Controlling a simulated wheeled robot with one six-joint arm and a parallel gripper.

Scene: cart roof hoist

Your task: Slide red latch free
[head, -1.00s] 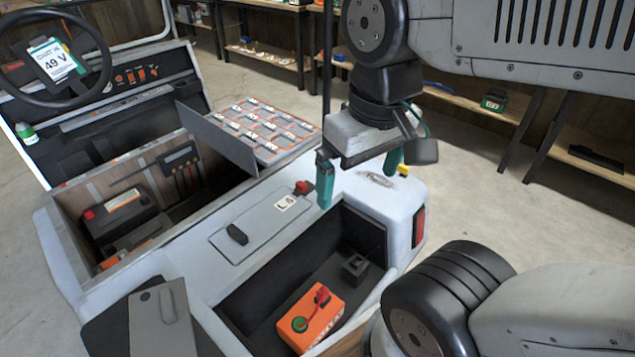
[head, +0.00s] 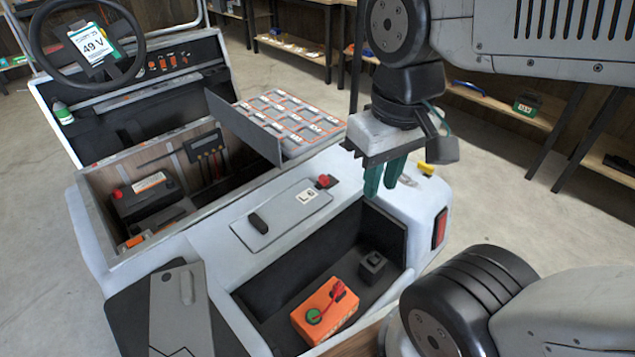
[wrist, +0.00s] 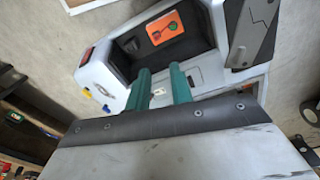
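The red latch (head: 325,181) is a small red knob at the far right corner of the grey lid (head: 282,215) on the white cart body, beside a white label. My gripper (head: 382,182) points down with two green fingers, to the right of the red latch and apart from it. In the wrist view the fingers (wrist: 161,88) have a narrow gap between them with nothing held. I cannot make out the red latch in the wrist view.
An open bay (head: 255,298) in front of the lid holds an orange box (head: 322,312). A raised panel (head: 243,126) stands behind the lid. A yellow piece (head: 427,169) sits on the cart corner right of my gripper.

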